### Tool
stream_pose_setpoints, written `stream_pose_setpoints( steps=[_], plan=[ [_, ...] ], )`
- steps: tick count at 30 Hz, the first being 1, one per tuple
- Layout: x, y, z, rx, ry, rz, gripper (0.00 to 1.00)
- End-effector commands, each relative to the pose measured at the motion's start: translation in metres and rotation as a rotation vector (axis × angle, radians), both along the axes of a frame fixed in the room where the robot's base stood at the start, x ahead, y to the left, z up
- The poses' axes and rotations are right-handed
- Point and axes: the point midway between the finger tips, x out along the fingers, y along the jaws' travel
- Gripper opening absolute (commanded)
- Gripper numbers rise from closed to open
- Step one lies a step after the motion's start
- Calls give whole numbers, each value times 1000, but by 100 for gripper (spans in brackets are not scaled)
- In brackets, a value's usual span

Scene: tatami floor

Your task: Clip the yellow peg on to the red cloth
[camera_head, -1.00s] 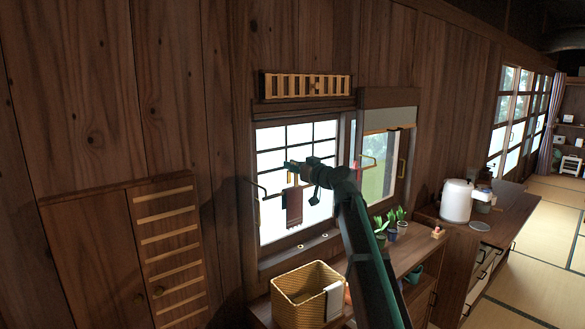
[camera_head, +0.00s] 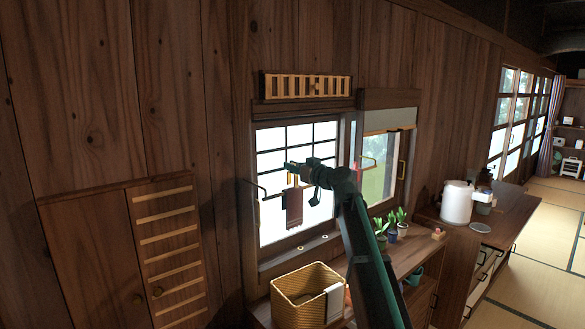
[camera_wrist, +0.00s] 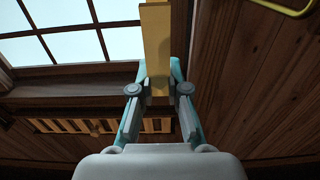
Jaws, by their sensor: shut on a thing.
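The yellow peg (camera_wrist: 157,38) is between the fingers of my gripper (camera_wrist: 157,80) in the wrist view, and the fingers are shut on it. In the head view my gripper (camera_head: 292,168) is in front of the window, just above the dark red cloth (camera_head: 292,210). A small yellow bit of the peg (camera_head: 291,179) shows under the gripper, close to the cloth's top edge. The cloth hangs down in front of the bright panes. I cannot tell whether the peg touches it. The cloth is not seen in the wrist view.
A wicker basket (camera_head: 300,295) with a white cloth over its edge stands on the counter below. Potted plants (camera_head: 391,222) stand on the counter to the right, near a white appliance (camera_head: 456,202). A slatted wooden vent (camera_head: 306,85) is above the window.

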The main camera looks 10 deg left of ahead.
Motion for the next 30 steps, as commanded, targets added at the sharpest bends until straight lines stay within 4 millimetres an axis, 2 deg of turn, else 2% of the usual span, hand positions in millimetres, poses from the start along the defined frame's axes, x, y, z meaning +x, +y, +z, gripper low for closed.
stream_pose_setpoints(
  steps=[30],
  plan=[
    [0,0,-15,0,0,0,0]
  ],
)
